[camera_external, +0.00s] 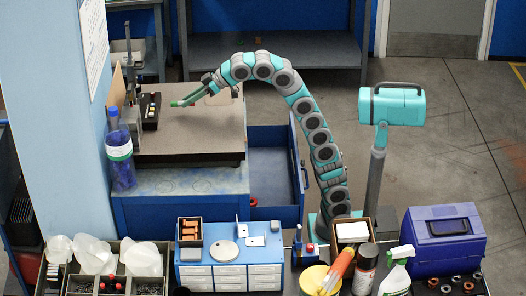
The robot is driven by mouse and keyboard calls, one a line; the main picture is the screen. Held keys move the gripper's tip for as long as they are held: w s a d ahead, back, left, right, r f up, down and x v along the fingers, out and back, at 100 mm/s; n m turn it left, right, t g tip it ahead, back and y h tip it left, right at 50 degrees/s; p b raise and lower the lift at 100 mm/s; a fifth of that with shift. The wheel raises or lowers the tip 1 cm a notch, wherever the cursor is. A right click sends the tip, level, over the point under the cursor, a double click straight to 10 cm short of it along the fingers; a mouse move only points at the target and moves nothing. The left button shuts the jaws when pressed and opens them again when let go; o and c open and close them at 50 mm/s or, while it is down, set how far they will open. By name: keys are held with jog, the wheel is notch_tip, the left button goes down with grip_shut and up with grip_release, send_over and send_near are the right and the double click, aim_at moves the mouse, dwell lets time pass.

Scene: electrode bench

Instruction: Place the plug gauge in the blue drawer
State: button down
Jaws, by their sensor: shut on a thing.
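My gripper (208,87) is at the end of the teal and grey arm, above the grey top of the blue bench. It is shut on a slim green piece (188,99), which looks like the plug gauge. The piece points left and slightly down, and appears held above the bench top; the exact gap is hard to judge. The blue drawer (258,205) is pulled out on the right side of the bench, below and right of my gripper.
A black box with small buttons (150,110) and a stand with a post (131,75) are on the bench (205,140). A blue bottle (119,155) stands at the left. A small white-drawer cabinet (230,275) and other goods fill the front table.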

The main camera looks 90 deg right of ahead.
aim_at(189, 115)
jog(key=shift+w+f, duration=0.1)
jog(key=shift+w, duration=0.2)
jog(key=shift+s+f, duration=0.15)
jog(key=shift+f, duration=1.5)
jog(key=shift+f, duration=0.2)
jog(key=c, duration=0.7)
grip_release()
jog(key=shift+r, duration=0.1)
